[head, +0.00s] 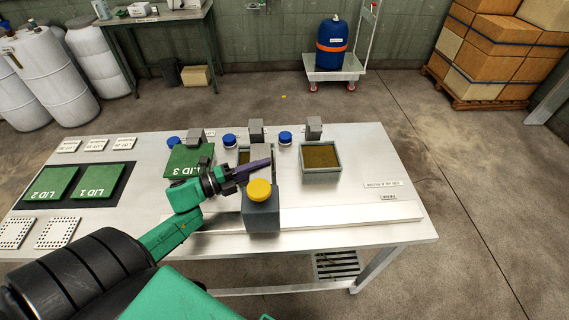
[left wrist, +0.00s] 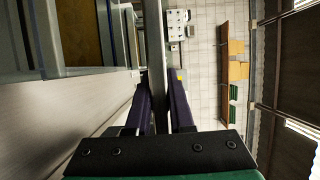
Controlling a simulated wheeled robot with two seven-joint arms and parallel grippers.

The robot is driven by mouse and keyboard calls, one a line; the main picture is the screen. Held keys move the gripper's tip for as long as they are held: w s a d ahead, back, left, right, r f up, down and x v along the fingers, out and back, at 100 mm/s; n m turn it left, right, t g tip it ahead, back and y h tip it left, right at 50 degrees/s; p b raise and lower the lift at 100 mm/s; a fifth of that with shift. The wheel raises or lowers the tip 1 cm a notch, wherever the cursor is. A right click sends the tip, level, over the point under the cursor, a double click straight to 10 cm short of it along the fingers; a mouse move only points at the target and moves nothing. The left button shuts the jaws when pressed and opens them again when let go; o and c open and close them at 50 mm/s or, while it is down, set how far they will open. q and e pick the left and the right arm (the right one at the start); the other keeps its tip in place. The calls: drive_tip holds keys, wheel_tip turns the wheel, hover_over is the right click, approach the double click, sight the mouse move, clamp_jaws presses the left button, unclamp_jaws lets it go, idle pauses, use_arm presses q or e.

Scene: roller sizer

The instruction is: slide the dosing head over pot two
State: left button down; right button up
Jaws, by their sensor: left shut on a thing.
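The dosing head, a dark grey block (head: 262,215) with a yellow cap (head: 259,190), stands at the white rail (head: 350,214) in front of the middle pot. The middle pot (head: 243,157) is partly hidden behind the dosing head and my gripper. My left gripper (head: 262,165) is just behind the yellow cap, its purple fingers shut on a grey upright part, probably the dosing head's. In the left wrist view, the fingers (left wrist: 162,100) are on both sides of this grey bar (left wrist: 155,40). My right gripper is not in view.
An open pot with brown contents (head: 321,155) stands to the right. LID 3 (head: 190,160) lies to the left, with LID 1 (head: 98,181) and LID 2 (head: 50,183) on a dark mat. Blue knobs (head: 285,138) and grey blocks line the back.

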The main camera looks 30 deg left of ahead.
use_arm(q)
drive_tip(key=shift+s+a, duration=0.6)
drive_tip(key=shift+a, duration=0.3)
drive_tip(key=c, duration=0.8)
unclamp_jaws()
drive_tip(key=b+v, duration=0.2)
drive_tip(key=v, duration=1.2)
drive_tip(key=shift+s+a, duration=0.2)
drive_tip(key=shift+r, duration=0.1)
